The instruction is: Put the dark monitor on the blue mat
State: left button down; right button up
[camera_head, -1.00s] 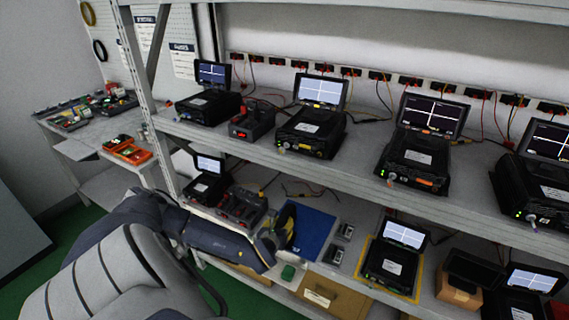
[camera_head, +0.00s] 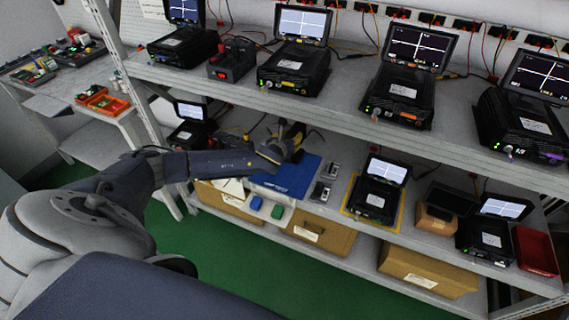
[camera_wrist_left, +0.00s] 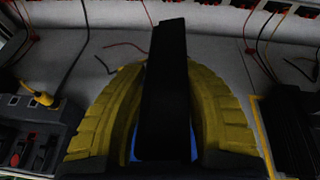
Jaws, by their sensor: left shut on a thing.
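My left gripper (camera_head: 284,146) reaches in over the lower shelf, above the blue mat (camera_head: 298,180). In the left wrist view its yellow fingers (camera_wrist_left: 168,110) are shut on a dark flat slab, which I take to be the dark monitor (camera_wrist_left: 168,85). The monitor is seen almost edge-on, and its screen face is hidden. Bits of blue show behind it at the bottom of that view. I cannot tell whether it touches the mat. My right gripper is not in view.
Right of the mat lie two small grey boxes (camera_head: 326,181). Beyond them stands a lit-screen unit (camera_head: 375,195) in a yellow outline. Another dark screen (camera_head: 450,197) rests on a cardboard block (camera_head: 436,220). The upper shelf edge (camera_head: 300,112) runs above the gripper.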

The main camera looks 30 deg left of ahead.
pick_arm(q)
jog(key=shift+f, duration=4.6)
jog(key=c, duration=1)
grip_release()
jog(key=shift+f, duration=0.15)
jog(key=shift+c, duration=0.2)
